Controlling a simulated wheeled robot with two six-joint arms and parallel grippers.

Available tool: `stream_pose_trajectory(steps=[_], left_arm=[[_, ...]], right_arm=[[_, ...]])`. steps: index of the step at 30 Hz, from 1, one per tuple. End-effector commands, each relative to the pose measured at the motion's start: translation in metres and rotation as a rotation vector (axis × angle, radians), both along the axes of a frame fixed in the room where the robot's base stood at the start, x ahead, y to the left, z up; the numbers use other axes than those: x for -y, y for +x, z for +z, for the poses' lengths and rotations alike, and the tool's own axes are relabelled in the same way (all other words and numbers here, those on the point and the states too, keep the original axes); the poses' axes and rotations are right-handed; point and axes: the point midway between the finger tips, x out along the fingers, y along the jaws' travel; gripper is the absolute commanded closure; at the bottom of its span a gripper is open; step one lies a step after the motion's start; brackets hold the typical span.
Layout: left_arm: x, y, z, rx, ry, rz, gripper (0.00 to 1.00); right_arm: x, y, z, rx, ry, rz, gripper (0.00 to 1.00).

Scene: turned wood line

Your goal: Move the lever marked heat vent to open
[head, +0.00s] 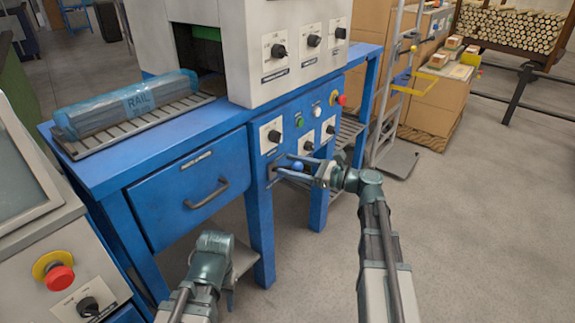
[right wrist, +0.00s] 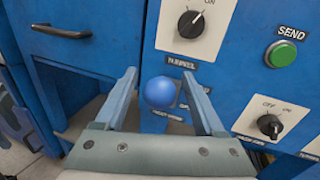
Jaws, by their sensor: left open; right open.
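A lever with a round blue knob (head: 298,167) sits low on the blue front panel of the machine. In the right wrist view the knob (right wrist: 160,92) faces me, and the small labels around it are partly hidden and too small to read surely. My right gripper (head: 279,168) is open, with one finger on each side of the knob; it also shows in the right wrist view (right wrist: 159,74). I see gaps between the knob and both fingers. My left gripper (head: 232,285) hangs low in front of the bench, its fingers mostly hidden.
Above the knob is a rotary switch (right wrist: 192,24), with a green SEND button (right wrist: 286,54) and another switch (right wrist: 270,125) to the right. A drawer (head: 190,188) lies left. A wrapped RAIL bundle (head: 125,103) lies on the bench rack.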

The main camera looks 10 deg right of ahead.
Motion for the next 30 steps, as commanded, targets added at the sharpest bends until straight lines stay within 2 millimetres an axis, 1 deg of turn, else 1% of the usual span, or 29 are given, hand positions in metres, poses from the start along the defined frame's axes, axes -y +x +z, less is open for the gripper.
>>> stream_pose_trajectory(steps=[1, 4, 14, 15, 17, 18, 20, 24, 26, 27, 30], left_arm=[[0.0, 0.0, 0.0, 0.0, 0.0, 0.0, 0.5], [0.0, 0.0, 0.0, 0.0, 0.0, 0.0, 0.5], [0.0, 0.0, 0.0, 0.0, 0.0, 0.0, 0.5], [0.0, 0.0, 0.0, 0.0, 0.0, 0.0, 0.5], [0.0, 0.0, 0.0, 0.0, 0.0, 0.0, 0.5], [0.0, 0.0, 0.0, 0.0, 0.0, 0.0, 0.5], [0.0, 0.0, 0.0, 0.0, 0.0, 0.0, 0.5], [0.0, 0.0, 0.0, 0.0, 0.0, 0.0, 0.5], [0.0, 0.0, 0.0, 0.0, 0.0, 0.0, 0.5], [0.0, 0.0, 0.0, 0.0, 0.0, 0.0, 0.5], [0.0, 0.0, 0.0, 0.0, 0.0, 0.0, 0.5]], right_arm=[[-0.0043, 0.003, 0.0, 0.0, 0.0, 0.003, 0.29], [-0.0084, 0.0062, 0.0, 0.0, 0.0, 0.001, 0.29], [-0.0104, 0.0076, 0.0, 0.0, 0.0, 0.0, 0.29], [-0.0105, 0.0075, 0.0, 0.0, 0.0, 0.0, 0.33], [-0.0104, 0.0074, 0.0, 0.0, 0.0, 0.0, 0.43], [-0.0104, 0.0074, 0.0, 0.0, 0.0, 0.0, 0.51], [-0.0104, 0.0074, 0.0, 0.0, 0.0, 0.0, 0.61], [-0.0103, 0.0074, 0.0, 0.0, 0.0, 0.0, 0.87], [-0.0103, 0.0074, 0.0, 0.0, 0.0, 0.0, 0.97], [-0.0103, 0.0074, 0.0, 0.0, 0.0, 0.0, 1.0], [-0.0103, 0.0073, 0.0, 0.0, 0.0, 0.0, 1.0]])
